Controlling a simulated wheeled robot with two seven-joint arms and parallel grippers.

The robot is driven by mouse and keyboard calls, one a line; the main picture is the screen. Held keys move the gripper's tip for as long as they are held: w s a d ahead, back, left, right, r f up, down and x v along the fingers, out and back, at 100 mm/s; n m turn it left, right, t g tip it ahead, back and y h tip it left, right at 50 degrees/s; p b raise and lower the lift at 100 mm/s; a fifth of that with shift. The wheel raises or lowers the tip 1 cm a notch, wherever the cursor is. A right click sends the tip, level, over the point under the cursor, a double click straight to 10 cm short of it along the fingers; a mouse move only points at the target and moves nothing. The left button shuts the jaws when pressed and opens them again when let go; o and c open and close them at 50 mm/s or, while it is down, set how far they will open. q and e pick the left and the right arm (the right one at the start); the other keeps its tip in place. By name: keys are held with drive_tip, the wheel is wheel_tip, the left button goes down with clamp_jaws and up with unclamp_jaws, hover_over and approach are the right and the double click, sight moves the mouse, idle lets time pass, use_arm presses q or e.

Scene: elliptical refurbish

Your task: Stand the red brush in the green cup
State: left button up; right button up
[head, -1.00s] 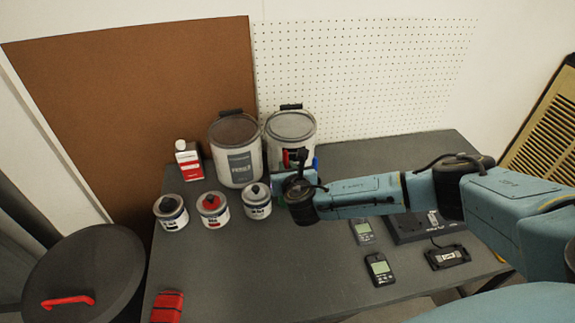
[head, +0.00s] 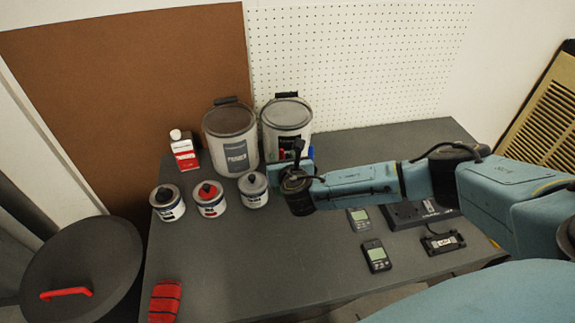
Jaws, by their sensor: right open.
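My right gripper (head: 290,175) is over the back middle of the table, near the small cans, at the end of the arm from the right. It is open; its fingertips are mostly hidden by my wrist. A small red patch (head: 284,154) shows just behind it, against the right-hand pail; I cannot tell whether this is the red brush or part of the label. A blue bit (head: 310,153) shows beside the wrist. The green cup cannot be made out and may be hidden behind my gripper. My left gripper is not in view.
Two large pails (head: 231,140) and a red-and-white bottle (head: 184,152) stand at the back. Several small cans (head: 209,200) stand in front. A red folded item (head: 165,301) lies front left. Handheld meters (head: 376,256) lie right. The table's front middle (head: 260,265) is clear.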

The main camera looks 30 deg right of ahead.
drive_tip(key=p+v, duration=0.2)
drive_tip(key=v, duration=1.1)
drive_tip(key=shift+f, duration=0.1)
idle(0.4)
